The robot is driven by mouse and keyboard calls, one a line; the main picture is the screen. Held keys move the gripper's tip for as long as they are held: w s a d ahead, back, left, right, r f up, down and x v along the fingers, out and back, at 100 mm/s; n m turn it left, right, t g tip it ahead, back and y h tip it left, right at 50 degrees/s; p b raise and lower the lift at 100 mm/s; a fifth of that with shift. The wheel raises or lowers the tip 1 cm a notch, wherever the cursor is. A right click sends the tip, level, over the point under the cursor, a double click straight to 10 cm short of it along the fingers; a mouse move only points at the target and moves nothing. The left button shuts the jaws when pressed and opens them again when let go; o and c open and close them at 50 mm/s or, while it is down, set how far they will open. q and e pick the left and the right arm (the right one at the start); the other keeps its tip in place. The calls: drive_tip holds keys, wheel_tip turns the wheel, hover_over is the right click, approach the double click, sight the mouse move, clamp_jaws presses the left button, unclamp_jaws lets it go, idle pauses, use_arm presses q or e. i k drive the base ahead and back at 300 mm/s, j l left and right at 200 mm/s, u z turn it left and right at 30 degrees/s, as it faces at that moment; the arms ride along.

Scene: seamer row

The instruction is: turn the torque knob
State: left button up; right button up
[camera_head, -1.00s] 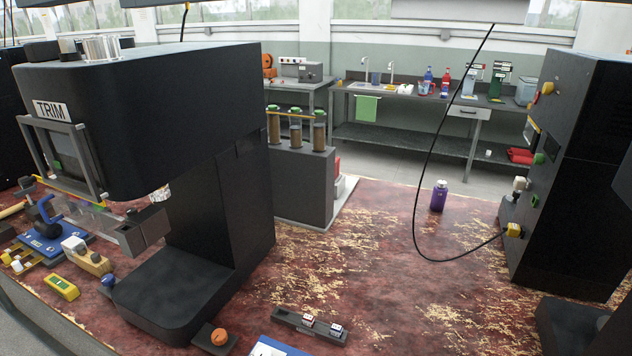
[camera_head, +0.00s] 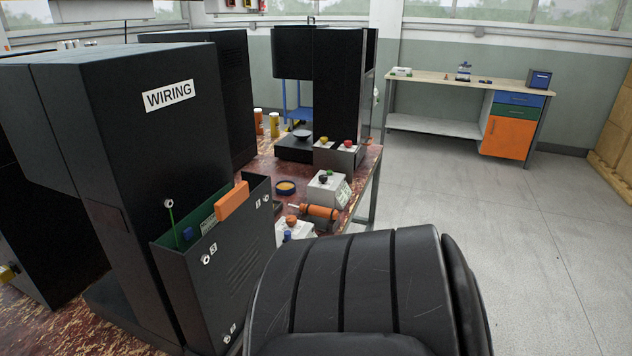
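I cannot tell which part is the torque knob. On the bench, a light box (camera_head: 322,194) carries a dark knob and a green one. In front of it lies an orange cylindrical tool (camera_head: 318,212). Nearer, an orange knob (camera_head: 291,220) sits on a pale box that is partly hidden. Farther back, a grey box (camera_head: 335,158) carries a yellow knob and a red knob. Neither of my grippers is in view.
A tall black cabinet marked WIRING (camera_head: 130,120) with an open-topped dark panel box (camera_head: 225,290) fills the left. A black ribbed shape covers the bottom middle. A workbench (camera_head: 440,79) stands at the back right. The grey floor (camera_head: 500,230) on the right is clear.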

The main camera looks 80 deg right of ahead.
sight(291, 220)
drive_tip(key=z, duration=0.45)
drive_tip(key=l+z, duration=0.1)
drive_tip(key=z, duration=0.85)
drive_tip(key=l+z, duration=0.1)
drive_tip(key=z, duration=0.8)
drive_tip(key=i+l, duration=0.3)
drive_tip(key=i+l+u, duration=0.15)
drive_tip(key=i+l, duration=0.15)
drive_tip(key=l, duration=0.2)
drive_tip(key=i+l, duration=0.3)
drive_tip(key=l, duration=0.15)
